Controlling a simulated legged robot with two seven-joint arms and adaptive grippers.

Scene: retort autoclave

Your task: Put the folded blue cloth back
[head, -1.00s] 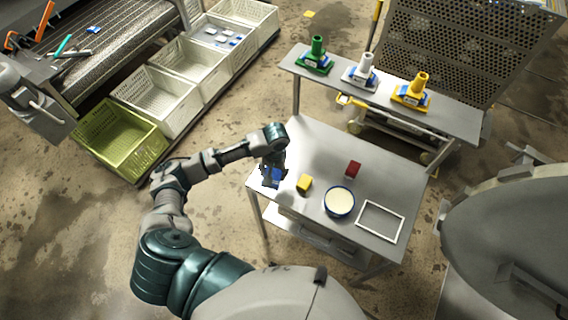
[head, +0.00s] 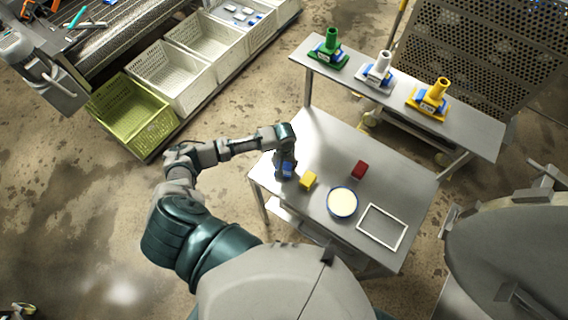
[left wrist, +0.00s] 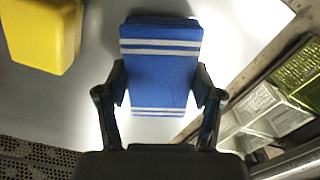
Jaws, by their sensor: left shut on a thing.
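The folded blue cloth (head: 285,171) is at the left corner of the grey table, with its top partly hidden by my left gripper (head: 284,164). In the left wrist view the cloth (left wrist: 160,62) is a blue block with white stripes, upright in the picture. The fingers of my left gripper (left wrist: 160,88) press on its two sides, shut on it. I cannot tell whether the cloth rests on the table or hangs just above it. A white square outline (head: 404,232) lies at the right of the table top. My right gripper is not in view.
A yellow block (head: 308,180) stands close to the cloth; it also shows in the left wrist view (left wrist: 42,35). A red block (head: 359,169) and a blue-rimmed round bowl (head: 342,203) are on the table (head: 320,140). A raised shelf (head: 462,132) behind holds green, white and yellow tools.

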